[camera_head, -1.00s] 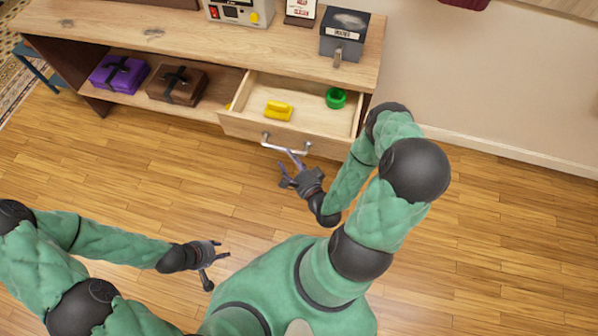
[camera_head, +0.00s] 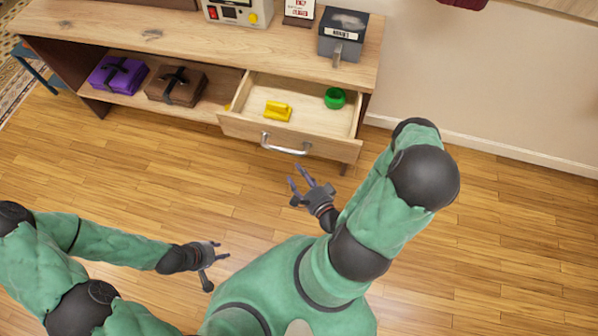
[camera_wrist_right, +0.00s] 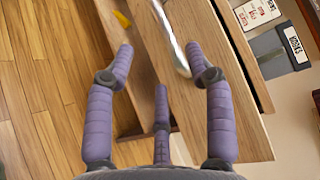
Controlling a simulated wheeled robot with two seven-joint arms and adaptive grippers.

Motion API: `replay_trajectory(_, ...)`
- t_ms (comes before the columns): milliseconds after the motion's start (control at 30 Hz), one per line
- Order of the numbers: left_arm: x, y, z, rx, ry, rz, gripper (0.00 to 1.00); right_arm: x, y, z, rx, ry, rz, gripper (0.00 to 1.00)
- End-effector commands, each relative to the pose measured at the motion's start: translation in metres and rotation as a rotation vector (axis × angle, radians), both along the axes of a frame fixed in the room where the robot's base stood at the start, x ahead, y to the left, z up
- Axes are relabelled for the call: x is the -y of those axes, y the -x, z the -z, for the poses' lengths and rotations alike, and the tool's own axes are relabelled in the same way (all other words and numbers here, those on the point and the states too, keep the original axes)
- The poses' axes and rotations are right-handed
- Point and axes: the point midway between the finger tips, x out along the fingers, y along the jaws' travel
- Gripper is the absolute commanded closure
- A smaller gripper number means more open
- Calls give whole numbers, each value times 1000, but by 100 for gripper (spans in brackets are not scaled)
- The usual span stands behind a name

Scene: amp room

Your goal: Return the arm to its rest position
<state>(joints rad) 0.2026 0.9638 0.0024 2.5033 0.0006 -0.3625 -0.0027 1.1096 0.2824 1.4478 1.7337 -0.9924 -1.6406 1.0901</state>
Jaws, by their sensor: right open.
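My right gripper (camera_head: 302,180) is open and empty in front of the open drawer, clear of its handle in the head view. In the right wrist view its purple fingers (camera_wrist_right: 163,75) are spread, with the drawer's metal handle (camera_wrist_right: 172,38) beyond them. My left gripper (camera_head: 218,252) is low at the left, over the floor, and holds nothing that I can see; its finger gap is too small to judge. The drawer (camera_head: 240,127) stands open, with a yellow object (camera_head: 278,110) and a green round object (camera_head: 335,98) inside.
The wooden cabinet (camera_head: 100,37) carries a device with a red switch (camera_head: 238,12) and a dark grey box (camera_head: 342,36). A purple box (camera_head: 118,74) and a brown box (camera_head: 174,86) lie on its lower shelf. The wooden floor (camera_head: 490,250) at the right is clear.

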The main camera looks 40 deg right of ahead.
Motion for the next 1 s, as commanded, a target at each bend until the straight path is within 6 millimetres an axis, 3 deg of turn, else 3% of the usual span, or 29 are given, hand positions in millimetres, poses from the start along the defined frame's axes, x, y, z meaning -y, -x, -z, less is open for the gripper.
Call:
replay_trajectory(333,0,0,0,0,0,0,60,0,-1,1,-8,6,-6,46)
replay_trajectory(467,0,0,-1,0,0,0,60,-5,-11,12,-75,56,-60,46)
replay_trajectory(733,0,0,-2,0,0,0,60,-35,-37,59,-378,311,-353,46)
replay_trajectory(1000,0,0,-4,0,0,0,60,-78,-31,89,-641,554,-728,46)
